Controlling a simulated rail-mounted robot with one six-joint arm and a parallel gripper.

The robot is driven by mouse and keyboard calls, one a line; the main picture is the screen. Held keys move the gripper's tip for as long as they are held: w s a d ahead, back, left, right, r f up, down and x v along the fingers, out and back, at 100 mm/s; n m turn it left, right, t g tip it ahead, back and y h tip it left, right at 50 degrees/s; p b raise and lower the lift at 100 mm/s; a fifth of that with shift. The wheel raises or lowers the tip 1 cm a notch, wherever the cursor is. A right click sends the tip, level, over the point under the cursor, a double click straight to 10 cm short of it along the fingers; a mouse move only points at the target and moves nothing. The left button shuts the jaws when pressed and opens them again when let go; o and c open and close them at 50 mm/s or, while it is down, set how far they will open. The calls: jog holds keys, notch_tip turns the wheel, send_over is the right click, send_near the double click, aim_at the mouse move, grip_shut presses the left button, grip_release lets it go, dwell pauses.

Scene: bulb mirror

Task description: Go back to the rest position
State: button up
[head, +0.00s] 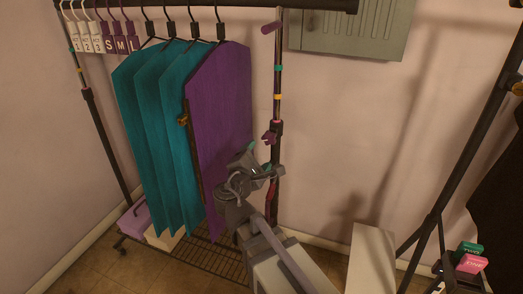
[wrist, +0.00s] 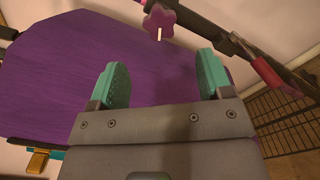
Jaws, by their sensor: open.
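My gripper (wrist: 162,82) shows in the wrist view with its two teal fingertips spread wide apart and nothing between them. A purple garment panel (wrist: 55,75) fills the space behind and beyond the fingers. In the head view my gripper (head: 258,158) is in front of the rack's right post, beside the right edge of the purple garment (head: 222,110). Whether the fingers touch the garment cannot be told.
Several teal garments (head: 160,130) hang left of the purple one. The rack's post (head: 277,90) carries a purple knob (head: 270,137), also in the wrist view (wrist: 160,17). A grey wall cabinet (head: 350,30) is behind. Pink and green blocks (head: 471,264) sit lower right.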

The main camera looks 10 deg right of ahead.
jog(key=s+d+f+m+g+y+p, duration=0.2)
jog(key=s+d+f+m+g+p, duration=0.15)
jog(key=s+f+m+g, duration=0.75)
jog(key=s+d+r+m+g+y+p, duration=0.2)
jog(key=s+r+m+g+y+p, duration=0.1)
jog(key=m+y+p, duration=0.3)
jog(key=shift+s+d+r+m+g+y, duration=0.35)
jog(key=shift+s+m+g+y, duration=0.35)
jog(key=shift+m, duration=0.3)
